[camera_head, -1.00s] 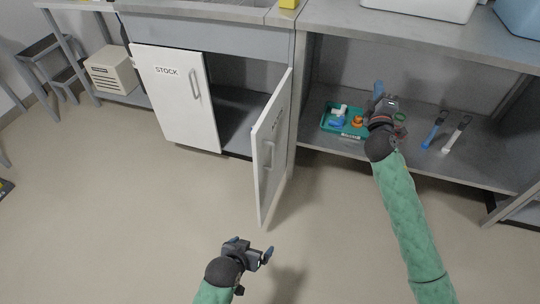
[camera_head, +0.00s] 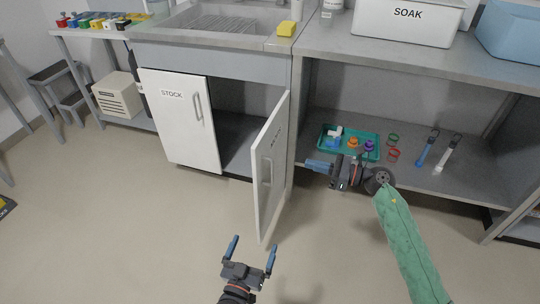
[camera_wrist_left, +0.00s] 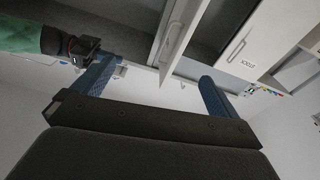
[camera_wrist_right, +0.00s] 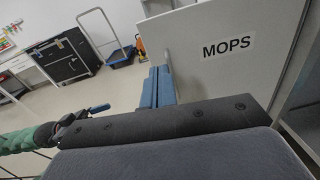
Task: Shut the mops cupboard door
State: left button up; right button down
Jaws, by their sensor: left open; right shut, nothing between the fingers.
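The mops cupboard door (camera_head: 268,165) stands swung out into the room from the cabinet under the sink. Its MOPS label faces the right wrist camera (camera_wrist_right: 228,47); the door also shows edge-on in the left wrist view (camera_wrist_left: 178,35). My right gripper (camera_head: 318,166) is shut and empty, just right of the door at the lower shelf's front edge; its closed fingers show in the right wrist view (camera_wrist_right: 158,86). My left gripper (camera_head: 252,250) is open and empty, low in front of the door's free edge. I cannot tell whether either gripper touches the door.
The STOCK door (camera_head: 180,120) beside the opening is closed. On the lower right shelf lie a teal tray (camera_head: 322,143) with small parts, coloured rings, and two brushes (camera_head: 427,148). The floor (camera_head: 130,235) left of the door is clear.

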pick_arm(q)
jog(key=f, duration=0.2)
jog(key=f+g, duration=0.1)
jog(key=shift+s+f, duration=0.3)
jog(key=shift+s, duration=0.05)
pick_arm(e)
send_near(260, 152)
jog(key=shift+n, duration=0.3)
jog(key=x, duration=0.6)
jog(key=shift+w+a+f, duration=0.15)
jog(key=shift+w+a, duration=0.15)
